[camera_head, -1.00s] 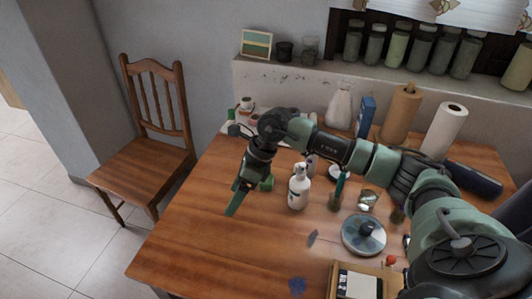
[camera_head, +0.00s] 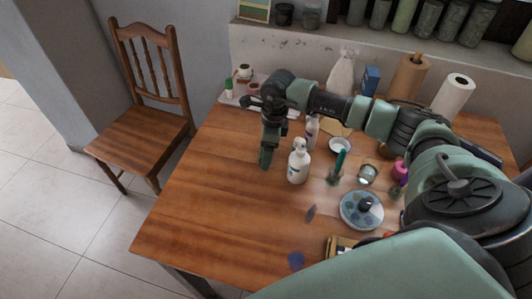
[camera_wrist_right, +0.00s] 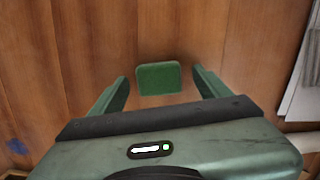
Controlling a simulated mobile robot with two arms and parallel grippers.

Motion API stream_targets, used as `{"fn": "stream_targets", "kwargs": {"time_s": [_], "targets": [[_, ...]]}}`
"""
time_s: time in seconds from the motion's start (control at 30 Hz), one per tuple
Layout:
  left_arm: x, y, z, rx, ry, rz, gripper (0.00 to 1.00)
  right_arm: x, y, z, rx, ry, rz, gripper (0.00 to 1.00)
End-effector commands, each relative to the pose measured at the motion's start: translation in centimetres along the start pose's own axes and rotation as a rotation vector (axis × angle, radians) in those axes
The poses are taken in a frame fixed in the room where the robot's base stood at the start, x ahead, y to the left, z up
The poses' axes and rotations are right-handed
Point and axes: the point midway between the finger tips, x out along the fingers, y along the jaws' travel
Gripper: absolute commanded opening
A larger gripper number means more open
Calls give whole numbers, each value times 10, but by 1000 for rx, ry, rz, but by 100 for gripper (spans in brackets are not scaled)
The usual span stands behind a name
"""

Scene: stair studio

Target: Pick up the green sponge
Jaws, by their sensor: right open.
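The green sponge (camera_wrist_right: 158,78) lies on the wooden table in the right wrist view, just ahead of my right gripper and between the lines of its two fingers. My right gripper (camera_wrist_right: 160,88) is open, with a finger on each side and a visible gap to the sponge. In the head view my right gripper (camera_head: 266,158) points down over the table, left of a white pump bottle (camera_head: 298,168). I cannot make out the sponge in the head view; the gripper seems to hide it. My left gripper is not in view.
The wooden table (camera_head: 215,200) is bare to the left and front. Right of the gripper stand the pump bottle, a round blue-grey lidded dish (camera_head: 361,211), a small glass (camera_head: 368,174) and a paper roll (camera_head: 453,95). A wooden chair (camera_head: 140,145) stands left.

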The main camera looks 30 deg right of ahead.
Motion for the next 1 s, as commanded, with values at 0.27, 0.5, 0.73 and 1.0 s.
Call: {"fn": "stream_targets", "kwargs": {"time_s": [0.27, 0.5, 0.73, 1.0], "targets": [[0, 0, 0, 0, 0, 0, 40, 2, 0, 0, -1, -1, 0, 69], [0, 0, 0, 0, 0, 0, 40, 2, 0, 0, -1, -2, 0, 13], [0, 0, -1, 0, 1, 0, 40, 1, 0, 1, 0, -2, 0, 13], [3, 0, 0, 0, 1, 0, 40, -22, -1, 4, -1, -5, -3, 13]]}}
